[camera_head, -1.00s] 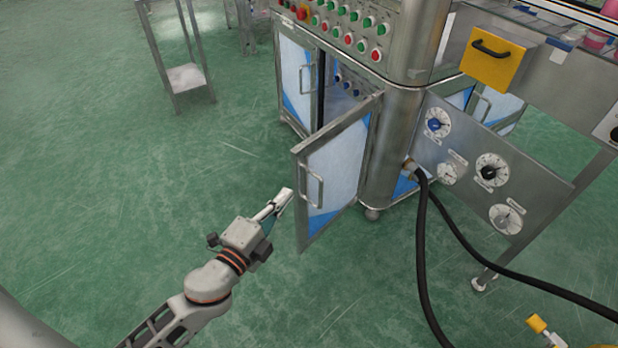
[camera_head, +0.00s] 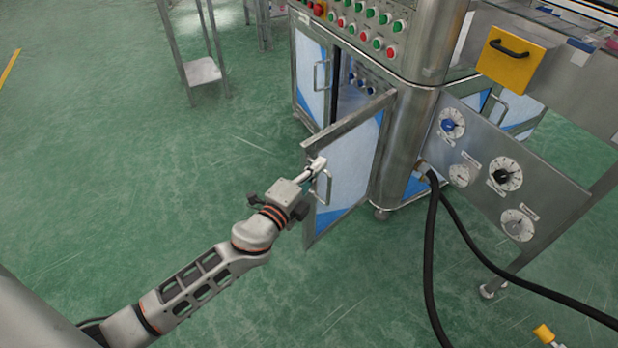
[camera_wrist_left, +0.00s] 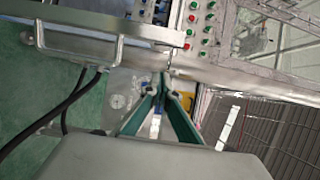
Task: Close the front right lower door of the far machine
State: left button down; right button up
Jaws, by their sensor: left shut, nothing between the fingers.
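The front right lower door (camera_head: 345,165) of the far machine (camera_head: 405,150) stands open, swung out from the cabinet. It has a metal frame, a pale blue-and-white panel and a bar handle (camera_head: 325,186). In the left wrist view the handle (camera_wrist_left: 78,45) shows at the upper left. My left gripper (camera_head: 316,165) is shut and empty, its tip at the door's free edge near the top of the handle. I cannot tell whether it touches the door. In the left wrist view its green fingers (camera_wrist_left: 162,82) meet at the tips. My right gripper is not in view.
The machine's left lower door (camera_head: 312,77) appears closed. A gauge panel (camera_head: 500,175) and black hoses (camera_head: 433,260) stand to the right of the open door. A metal stand (camera_head: 203,72) is at the back left. The green floor (camera_head: 130,190) at left is clear.

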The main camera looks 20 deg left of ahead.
aim_at(306, 160)
pick_arm(q)
jog(key=shift+w+a, duration=0.3)
jog(key=shift+a, duration=0.6)
jog(key=shift+w+a, duration=0.25)
jog(key=shift+a, duration=0.65)
jog(key=shift+a+f, duration=0.1)
